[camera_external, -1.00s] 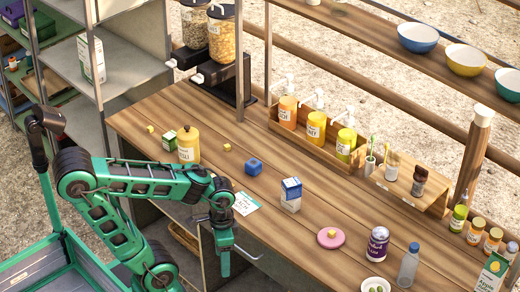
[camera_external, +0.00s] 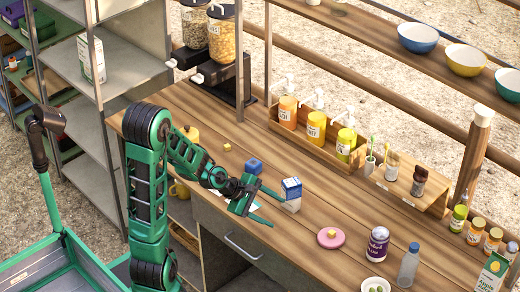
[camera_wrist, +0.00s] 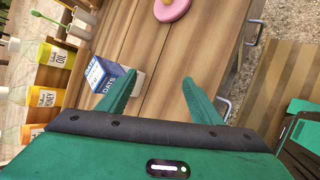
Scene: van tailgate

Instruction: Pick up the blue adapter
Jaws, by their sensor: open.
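The blue adapter (camera_external: 254,166) appears to be the small blue block on the wooden counter, behind my gripper in the external view. I do not make it out in the wrist view. My gripper (camera_external: 276,211) is open and empty above the counter's front part, its fingers pointing right. In the wrist view the gripper (camera_wrist: 160,78) shows both fingers apart with bare wood between them. A blue-and-white carton (camera_external: 291,194) stands just beyond the fingertips, and the carton (camera_wrist: 106,76) shows beside the left finger in the wrist view.
A small yellow cube (camera_external: 227,147) lies left of the blue block. Pump bottles in a wooden rack (camera_external: 300,138) line the back.

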